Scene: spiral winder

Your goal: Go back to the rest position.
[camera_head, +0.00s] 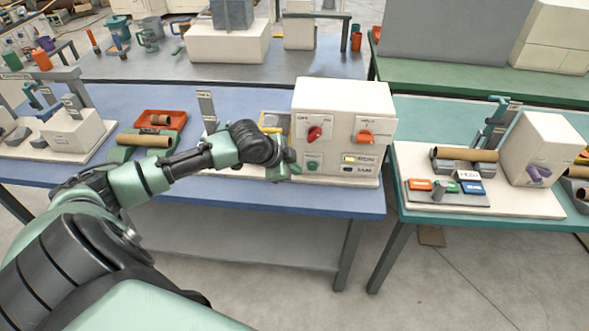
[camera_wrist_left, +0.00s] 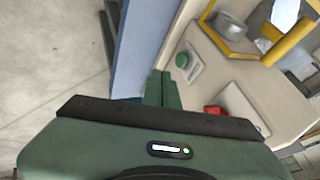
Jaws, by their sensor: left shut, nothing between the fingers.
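My left arm reaches in from the left over the blue table (camera_head: 230,195). My left gripper (camera_head: 287,172) is shut and empty, close to the lower left front of a white control box (camera_head: 343,105). The box carries a red knob (camera_head: 315,133), an orange knob (camera_head: 364,136), a green button (camera_head: 312,165) and small lit displays (camera_head: 362,160). In the left wrist view the shut fingers (camera_wrist_left: 163,78) point toward the box front, near the green button (camera_wrist_left: 183,60) and the red knob (camera_wrist_left: 213,111). I cannot tell whether they touch the box. My right gripper is not in view.
An orange tray (camera_head: 160,121) and a cardboard tube (camera_head: 145,141) lie behind my forearm. A white machine (camera_head: 75,130) stands at left. A teal table (camera_head: 400,215) at right holds another winder (camera_head: 540,150). Grey floor is clear in front.

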